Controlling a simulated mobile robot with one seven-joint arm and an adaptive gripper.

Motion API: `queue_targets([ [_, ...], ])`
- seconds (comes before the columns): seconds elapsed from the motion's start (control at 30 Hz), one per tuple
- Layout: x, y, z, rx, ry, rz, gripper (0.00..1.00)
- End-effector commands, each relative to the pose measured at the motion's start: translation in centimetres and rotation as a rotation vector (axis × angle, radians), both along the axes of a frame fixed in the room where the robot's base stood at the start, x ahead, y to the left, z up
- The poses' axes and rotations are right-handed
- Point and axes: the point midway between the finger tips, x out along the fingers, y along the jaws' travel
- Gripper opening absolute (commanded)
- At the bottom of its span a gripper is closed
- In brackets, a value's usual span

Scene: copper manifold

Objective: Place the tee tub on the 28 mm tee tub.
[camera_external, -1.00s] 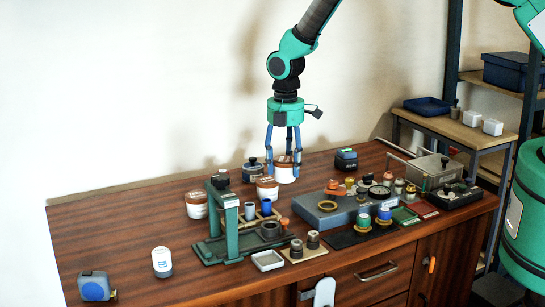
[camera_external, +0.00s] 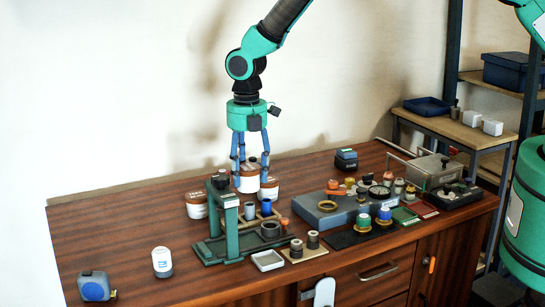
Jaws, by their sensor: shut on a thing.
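My gripper (camera_external: 250,172) is shut on a white tub with a brown lid (camera_external: 248,184), held upright behind the green press frame. A second white tub with a brown lid (camera_external: 269,190) stands just right of the held tub and overlaps it in the picture. A third such tub (camera_external: 196,208) stands to the left on the table. The labels are too small to read, so I cannot tell which is the 28 mm tee tub. I cannot tell whether the held tub touches anything below.
The green press frame (camera_external: 231,228) stands in front of the tubs, with blue and grey cups (camera_external: 265,207) beside it. A blue-grey block (camera_external: 328,214) with fittings lies to the right. A white jar (camera_external: 162,262) and blue tape measure (camera_external: 95,287) stand front left. The left tabletop is mostly clear.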

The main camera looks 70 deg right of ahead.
Motion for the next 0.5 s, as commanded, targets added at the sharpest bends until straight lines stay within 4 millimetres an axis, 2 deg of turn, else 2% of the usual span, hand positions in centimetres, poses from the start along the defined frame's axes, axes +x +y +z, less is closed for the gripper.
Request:
queue_targets([
  [0.27,1.3,-0.2,-0.1,-0.001,-0.002,-0.001,0.09],
  [0.5,4.2,-0.5,-0.4,-0.001,-0.002,-0.001,0.09],
])
